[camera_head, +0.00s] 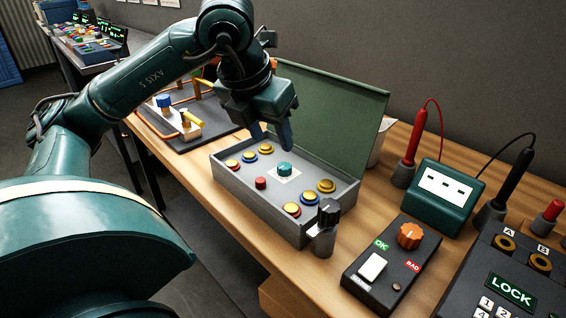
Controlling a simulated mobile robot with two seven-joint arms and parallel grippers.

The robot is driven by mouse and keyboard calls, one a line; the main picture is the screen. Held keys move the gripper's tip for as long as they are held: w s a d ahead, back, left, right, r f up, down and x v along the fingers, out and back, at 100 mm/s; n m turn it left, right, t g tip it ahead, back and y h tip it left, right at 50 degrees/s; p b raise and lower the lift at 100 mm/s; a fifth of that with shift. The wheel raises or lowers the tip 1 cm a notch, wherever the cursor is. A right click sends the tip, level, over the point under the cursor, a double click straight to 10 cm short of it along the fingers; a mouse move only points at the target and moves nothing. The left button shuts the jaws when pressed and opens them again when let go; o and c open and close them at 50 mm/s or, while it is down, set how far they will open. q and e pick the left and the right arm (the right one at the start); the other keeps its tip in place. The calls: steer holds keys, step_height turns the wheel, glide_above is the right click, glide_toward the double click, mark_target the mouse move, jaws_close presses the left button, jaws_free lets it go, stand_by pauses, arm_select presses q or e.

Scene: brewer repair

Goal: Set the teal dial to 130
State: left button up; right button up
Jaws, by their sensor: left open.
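The teal dial (284,169) is a small round knob on a pale square plate, in the middle of an open grey box (232,189) with a raised green lid (335,115). The numbers around the dial are too small to read. My left gripper (271,142) points down over the back part of the box, open, with its fingers a little behind and above the dial. I see nothing between its fingers. I cannot tell how far above the panel the fingertips are. My right gripper is not in view.
Gold buttons with coloured rims (310,198) and a red knob (261,183) surround the dial. A black-topped metal cylinder (326,230) stands against the box's front corner. A switch box with an orange knob (410,236), a teal meter (442,193) and a lock keypad (511,289) stand to the right.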

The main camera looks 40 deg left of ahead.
mark_target(283, 167)
arm_select(q)
steer(key=b+x, duration=0.1)
steer(key=x, duration=0.7)
steer(key=shift+w+f, duration=0.15)
steer(key=shift+f, duration=0.15)
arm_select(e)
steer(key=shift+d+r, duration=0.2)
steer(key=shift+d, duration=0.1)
arm_select(q)
steer(key=c, duration=1)
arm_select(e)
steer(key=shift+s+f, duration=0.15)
